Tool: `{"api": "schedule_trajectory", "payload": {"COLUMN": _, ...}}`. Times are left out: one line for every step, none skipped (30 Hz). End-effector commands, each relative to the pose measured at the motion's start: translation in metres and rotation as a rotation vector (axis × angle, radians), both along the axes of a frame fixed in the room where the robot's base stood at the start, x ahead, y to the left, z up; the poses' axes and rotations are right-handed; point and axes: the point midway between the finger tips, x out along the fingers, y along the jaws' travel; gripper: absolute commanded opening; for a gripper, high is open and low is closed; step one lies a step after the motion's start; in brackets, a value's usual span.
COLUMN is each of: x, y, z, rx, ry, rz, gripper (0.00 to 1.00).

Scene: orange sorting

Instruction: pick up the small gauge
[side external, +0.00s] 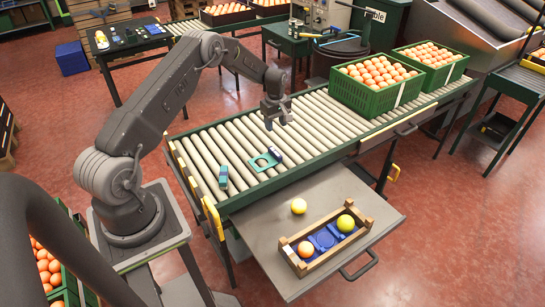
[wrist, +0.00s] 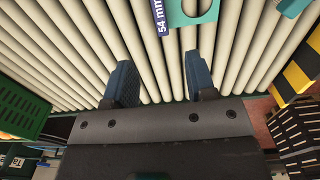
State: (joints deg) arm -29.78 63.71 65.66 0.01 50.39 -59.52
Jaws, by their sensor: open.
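A flat teal gauge (side external: 257,165) with a round hole lies on the roller conveyor, a dark blue part (side external: 276,153) at its side. In the wrist view the holed teal plate (wrist: 207,12) and a blue strip marked "54 mm" (wrist: 160,17) show at the top edge, partly cut off. A second teal piece (side external: 223,177) lies further left on the rollers; a teal corner (wrist: 292,7) shows at the wrist view's top right. I cannot tell which is the small gauge. My gripper (side external: 278,123) is open and empty above the rollers; its fingers (wrist: 160,75) are apart from both pieces.
Green crates of oranges (side external: 365,100) stand on the conveyor's right part. Rollers around the gauge are clear.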

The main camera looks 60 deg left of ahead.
Motion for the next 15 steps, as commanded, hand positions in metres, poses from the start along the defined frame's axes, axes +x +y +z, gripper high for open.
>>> {"api": "schedule_trajectory", "payload": {"x": 0.000, "y": 0.002, "z": -0.006, "rx": -0.002, "ry": 0.002, "rz": 0.010, "gripper": 0.51}}
{"api": "schedule_trajectory", "payload": {"x": -0.001, "y": 0.002, "z": -0.009, "rx": -0.002, "ry": 0.004, "rz": 0.014, "gripper": 0.51}}
{"api": "schedule_trajectory", "payload": {"x": -0.001, "y": 0.003, "z": -0.014, "rx": -0.003, "ry": 0.005, "rz": 0.016, "gripper": 0.51}}
{"api": "schedule_trajectory", "payload": {"x": -0.001, "y": 0.002, "z": -0.018, "rx": -0.003, "ry": 0.006, "rz": 0.016, "gripper": 0.51}}
{"api": "schedule_trajectory", "payload": {"x": -0.001, "y": 0.002, "z": -0.023, "rx": -0.004, "ry": 0.007, "rz": 0.016, "gripper": 0.51}}
{"api": "schedule_trajectory", "payload": {"x": -0.001, "y": 0.002, "z": -0.030, "rx": -0.004, "ry": 0.007, "rz": 0.016, "gripper": 0.51}}
{"api": "schedule_trajectory", "payload": {"x": -0.001, "y": 0.002, "z": -0.036, "rx": -0.004, "ry": 0.007, "rz": 0.015, "gripper": 0.51}}
{"api": "schedule_trajectory", "payload": {"x": -0.001, "y": 0.002, "z": -0.043, "rx": -0.004, "ry": 0.007, "rz": 0.015, "gripper": 0.51}}
{"api": "schedule_trajectory", "payload": {"x": -0.001, "y": 0.002, "z": -0.051, "rx": -0.004, "ry": 0.007, "rz": 0.014, "gripper": 0.51}}
{"api": "schedule_trajectory", "payload": {"x": -0.001, "y": 0.001, "z": -0.057, "rx": -0.004, "ry": 0.008, "rz": 0.014, "gripper": 0.51}}
{"api": "schedule_trajectory", "payload": {"x": -0.001, "y": 0.001, "z": -0.062, "rx": -0.004, "ry": 0.007, "rz": 0.014, "gripper": 0.51}}
{"api": "schedule_trajectory", "payload": {"x": -0.001, "y": 0.001, "z": -0.069, "rx": -0.004, "ry": 0.006, "rz": 0.014, "gripper": 0.51}}
{"api": "schedule_trajectory", "payload": {"x": -0.001, "y": 0.001, "z": -0.074, "rx": -0.003, "ry": 0.005, "rz": 0.014, "gripper": 0.51}}
{"api": "schedule_trajectory", "payload": {"x": -0.001, "y": 0.001, "z": -0.078, "rx": -0.003, "ry": 0.005, "rz": 0.013, "gripper": 0.51}}
{"api": "schedule_trajectory", "payload": {"x": 0.000, "y": 0.002, "z": -0.082, "rx": -0.003, "ry": 0.005, "rz": 0.013, "gripper": 0.51}}
